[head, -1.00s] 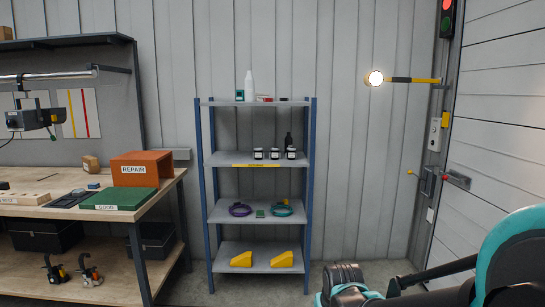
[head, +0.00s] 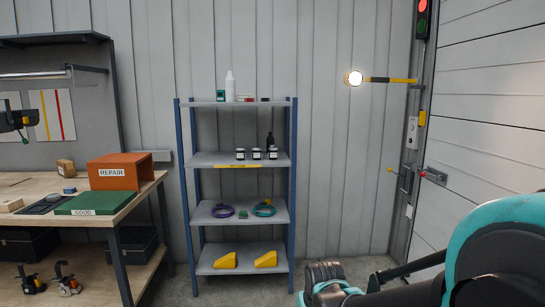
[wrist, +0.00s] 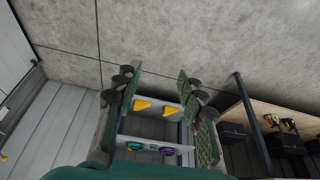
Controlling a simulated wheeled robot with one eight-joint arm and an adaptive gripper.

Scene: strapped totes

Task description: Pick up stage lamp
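Nothing in view is plainly a loose stage lamp. A lit round lamp (head: 355,78) sits on a yellow-and-black striped arm at the upper right in the head view. A dark device (head: 15,118) hangs from a rail at the left edge, and I cannot tell what it is. My gripper (wrist: 158,80) shows in the wrist view with its two green padded fingers wide apart and nothing between them. The shelf is seen beyond the fingers. In the head view only my arm shows at the lower right.
A blue-post shelf (head: 240,160) holds bottles, jars, coiled straps and yellow wedges (head: 266,259). The workbench (head: 20,187) at left carries an orange REPAIR box (head: 117,172) and a green GOOD board (head: 96,203). Small devices (head: 65,279) stand on its lower shelf.

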